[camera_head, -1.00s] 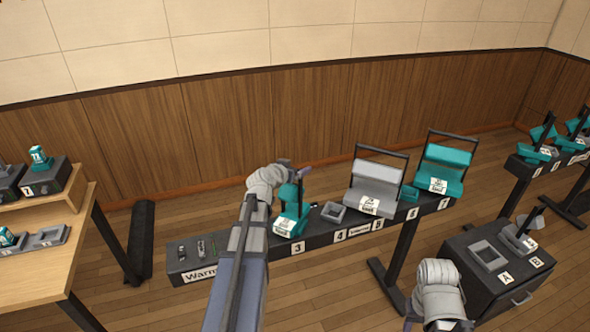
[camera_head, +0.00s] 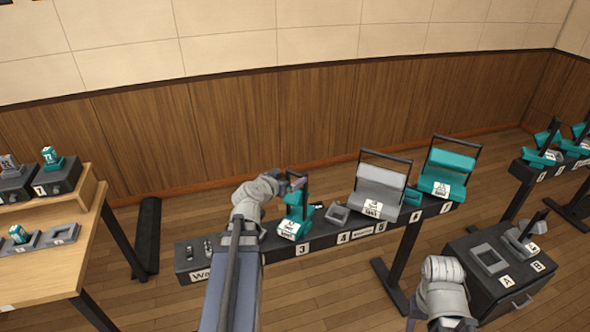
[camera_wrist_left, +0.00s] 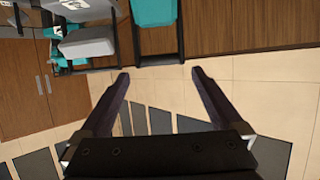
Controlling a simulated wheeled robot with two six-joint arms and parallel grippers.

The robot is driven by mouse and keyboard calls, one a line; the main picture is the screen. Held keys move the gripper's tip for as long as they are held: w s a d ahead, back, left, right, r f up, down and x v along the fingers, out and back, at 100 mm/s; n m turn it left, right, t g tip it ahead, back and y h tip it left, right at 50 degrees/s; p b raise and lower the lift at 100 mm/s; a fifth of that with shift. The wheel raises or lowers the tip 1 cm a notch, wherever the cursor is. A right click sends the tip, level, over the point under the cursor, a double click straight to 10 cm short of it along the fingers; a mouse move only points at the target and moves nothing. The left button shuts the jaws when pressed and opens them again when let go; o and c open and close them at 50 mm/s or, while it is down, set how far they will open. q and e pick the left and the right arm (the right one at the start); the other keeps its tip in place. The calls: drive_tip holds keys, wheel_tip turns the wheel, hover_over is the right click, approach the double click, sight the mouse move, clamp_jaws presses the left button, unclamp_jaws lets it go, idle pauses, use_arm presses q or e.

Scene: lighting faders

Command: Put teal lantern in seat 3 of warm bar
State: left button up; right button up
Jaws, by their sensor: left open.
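A teal lantern (camera_head: 294,222) with a white label and a dark upright handle stands on the dark warm bar (camera_head: 334,240), just above the number 3 label. It looks upright; its base in the seat is partly hidden. My left gripper (camera_head: 297,185) is open beside the top of its handle, and I see no contact. In the left wrist view the open fingers (camera_wrist_left: 160,74) have nothing between them; a teal body with a black handle frame (camera_wrist_left: 157,30) is beyond them. My right arm shows at the lower right, but its gripper does not.
A grey lantern (camera_head: 380,190) and a wider teal lantern (camera_head: 447,175) stand farther right on the bar. An empty grey seat (camera_head: 338,214) lies right of the number 3 lantern. A dark cabinet (camera_head: 500,268) is at lower right, a wooden table (camera_head: 60,270) at left.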

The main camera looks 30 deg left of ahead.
use_arm(q)
drive_tip(key=v, duration=0.2)
drive_tip(key=shift+s+r+p, duration=0.1)
drive_tip(key=shift+s+p, duration=0.2)
drive_tip(key=d+f+m+g+h, duration=0.2)
drive_tip(key=d+f+g, duration=0.15)
drive_tip(key=d, duration=0.75)
drive_tip(key=d+f+m+g+h, duration=0.2)
drive_tip(key=d+f+h, duration=0.15)
drive_tip(key=d, duration=0.75)
drive_tip(key=s+d+f+g+y, duration=0.2)
drive_tip(key=s+d+f+g, duration=0.1)
drive_tip(key=s+d, duration=0.4)
drive_tip(key=s+d+f+g+y, duration=0.3)
drive_tip(key=s+d+g, duration=0.2)
drive_tip(key=s+d, duration=0.2)
drive_tip(key=shift+s+d+f+m+y, duration=0.2)
drive_tip(key=shift+s+m+y, duration=0.2)
drive_tip(key=shift+s, duration=0.8)
